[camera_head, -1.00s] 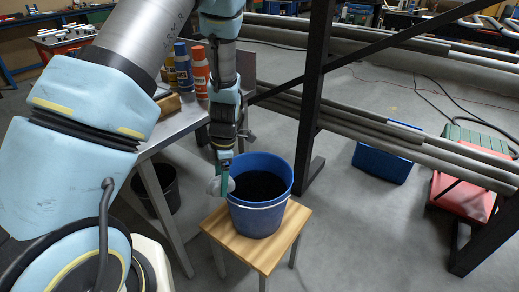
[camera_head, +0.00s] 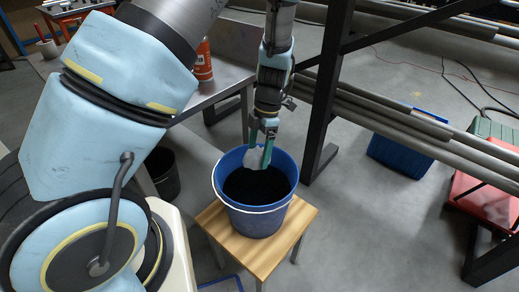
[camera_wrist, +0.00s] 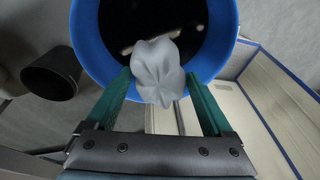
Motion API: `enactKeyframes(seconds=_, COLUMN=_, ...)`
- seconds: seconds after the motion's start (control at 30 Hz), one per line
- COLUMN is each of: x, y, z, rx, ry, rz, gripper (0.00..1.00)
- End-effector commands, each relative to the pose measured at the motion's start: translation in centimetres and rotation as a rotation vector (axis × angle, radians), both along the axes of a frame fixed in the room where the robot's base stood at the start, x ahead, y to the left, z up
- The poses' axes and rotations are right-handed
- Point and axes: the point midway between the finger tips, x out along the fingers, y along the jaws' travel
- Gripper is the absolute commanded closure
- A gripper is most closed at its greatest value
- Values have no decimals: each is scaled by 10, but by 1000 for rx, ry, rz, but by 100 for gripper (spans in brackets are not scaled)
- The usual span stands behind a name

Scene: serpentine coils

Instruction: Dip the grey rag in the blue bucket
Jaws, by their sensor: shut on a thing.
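The blue bucket (camera_head: 255,218) stands upright on a small wooden stool, with dark contents inside. My gripper (camera_head: 262,154) is over the bucket's opening, toward its far side in the head view. It is shut on the grey rag (camera_head: 254,158), which hangs bunched between the green fingers. In the wrist view the rag (camera_wrist: 158,72) shows pale and crumpled between the fingertips, in front of the bucket's dark opening and blue rim (camera_wrist: 226,50). I cannot tell whether the rag touches the dark contents.
The wooden stool (camera_head: 246,251) is only a little wider than the bucket. A metal bench (camera_head: 222,75) with an orange bottle (camera_head: 203,62) stands behind left. A dark bin (camera_head: 163,172) is on the floor. A black rack post (camera_head: 328,90) and grey pipes stand right.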

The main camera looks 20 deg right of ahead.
Motion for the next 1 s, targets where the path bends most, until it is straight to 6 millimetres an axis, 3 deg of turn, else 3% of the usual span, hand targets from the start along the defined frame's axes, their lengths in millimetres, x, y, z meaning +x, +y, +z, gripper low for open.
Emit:
enactKeyframes(seconds=0.1, x=0, y=0, z=-21, rx=-1, ry=0, rz=0, gripper=58)
enactKeyframes(seconds=1.0, x=0, y=0, z=-116, rx=0, ry=0, rz=-1, gripper=58)
